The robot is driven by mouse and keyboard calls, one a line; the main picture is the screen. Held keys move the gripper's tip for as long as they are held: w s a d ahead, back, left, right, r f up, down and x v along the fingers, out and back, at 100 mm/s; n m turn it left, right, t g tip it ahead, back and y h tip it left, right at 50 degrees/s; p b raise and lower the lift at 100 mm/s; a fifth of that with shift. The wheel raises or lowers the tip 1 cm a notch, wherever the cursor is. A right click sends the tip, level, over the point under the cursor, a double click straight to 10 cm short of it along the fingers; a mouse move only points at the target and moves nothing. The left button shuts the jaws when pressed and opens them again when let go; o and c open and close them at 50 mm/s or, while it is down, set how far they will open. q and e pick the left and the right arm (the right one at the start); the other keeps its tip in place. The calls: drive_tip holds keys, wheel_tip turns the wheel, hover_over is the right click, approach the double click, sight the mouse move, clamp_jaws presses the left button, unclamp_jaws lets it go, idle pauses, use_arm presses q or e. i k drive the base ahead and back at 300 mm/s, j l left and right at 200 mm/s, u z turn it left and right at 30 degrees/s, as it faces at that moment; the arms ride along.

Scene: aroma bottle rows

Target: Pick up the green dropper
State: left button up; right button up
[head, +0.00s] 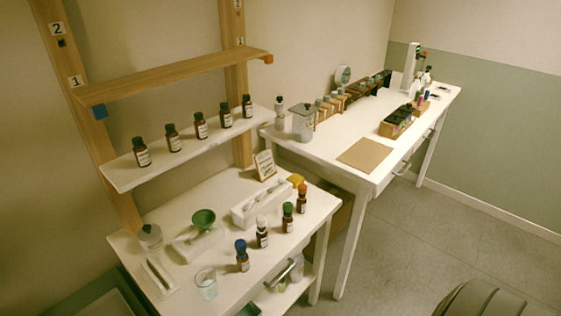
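The green dropper (288,216) is a brown bottle with a green cap and a pale label. It stands upright on the white table (325,205) in the head view. It is in a slanting row of dropper bottles, between the white-capped one (262,232) and the orange-capped one (302,198). The blue-capped one (242,256) stands at the near end of the row. Neither of my grippers shows in the head view, so their state is hidden.
A white box (242,220) lies just behind the row. A glass beaker (206,284), a green bowl (203,217) and a small sign (265,165) share the table. Dark-capped bottles line the shelf (125,178) above. Open floor (400,270) lies to the right.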

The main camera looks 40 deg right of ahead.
sight(288, 206)
drive_tip(key=k+z, duration=0.15)
drive_tip(key=z, duration=0.95)
